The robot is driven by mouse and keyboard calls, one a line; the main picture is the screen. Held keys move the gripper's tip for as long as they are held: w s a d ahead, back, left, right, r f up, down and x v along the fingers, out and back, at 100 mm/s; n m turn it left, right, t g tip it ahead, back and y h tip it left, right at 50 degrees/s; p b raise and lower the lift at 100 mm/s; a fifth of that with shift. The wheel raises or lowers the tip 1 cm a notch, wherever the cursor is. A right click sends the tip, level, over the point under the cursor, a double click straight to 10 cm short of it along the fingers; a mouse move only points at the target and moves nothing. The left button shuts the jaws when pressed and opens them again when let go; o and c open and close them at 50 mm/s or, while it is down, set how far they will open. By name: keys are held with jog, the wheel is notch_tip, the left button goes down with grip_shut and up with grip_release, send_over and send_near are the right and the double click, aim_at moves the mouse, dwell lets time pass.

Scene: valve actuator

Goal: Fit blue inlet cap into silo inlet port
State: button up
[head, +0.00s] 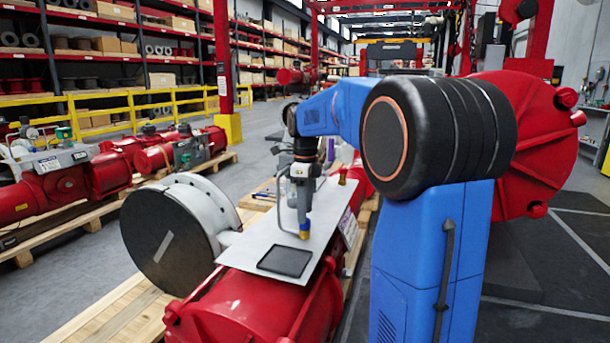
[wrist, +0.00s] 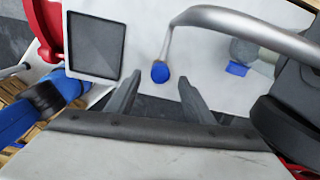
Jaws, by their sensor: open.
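My gripper (head: 303,213) points down over a pale plate (head: 235,250) on the red actuator. In the wrist view my gripper (wrist: 159,78) is open, its two dark fingers apart. A small blue piece (wrist: 160,72) shows between the fingertips, at the end of a thin grey tube, with no visible finger contact. A second blue piece (wrist: 237,68) sits at a grey rounded part to the right. I cannot tell which blue piece is the inlet cap. The head view shows blue (head: 309,223) just above a brass tip by the fingertips. The silo inlet port cannot be made out.
A dark square tray (head: 285,261) lies at the plate's near end; it also shows in the wrist view (wrist: 95,45). A bent grey tube (wrist: 250,30) crosses the wrist view. A small brass fitting (head: 342,176) stands behind. A large black-faced disc (head: 165,243) is at left.

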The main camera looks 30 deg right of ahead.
notch_tip(320, 180, up, 15)
dwell(0.4)
jog(key=shift+f, duration=0.15)
dwell(0.3)
jog(key=s+a+f+n+t, duration=0.1)
jog(key=s+a+f+n, duration=0.35)
jog(key=s+n, duration=0.3)
jog(key=s+a+f+n+t, duration=0.1)
jog(key=s+a+f+n, duration=0.3)
jog(key=s+a+n, duration=0.3)
jog(key=s+a+f+n+t, duration=0.2)
jog(key=s+a+f+n, duration=0.2)
jog(key=s+f+n, duration=0.8)
jog(key=s+f, duration=0.3)
jog(key=f, duration=0.1)
jog(key=shift+s+a+f+n+t, duration=0.2)
jog(key=shift+s+f+n+t, duration=0.1)
jog(key=shift+f+n+t, duration=0.1)
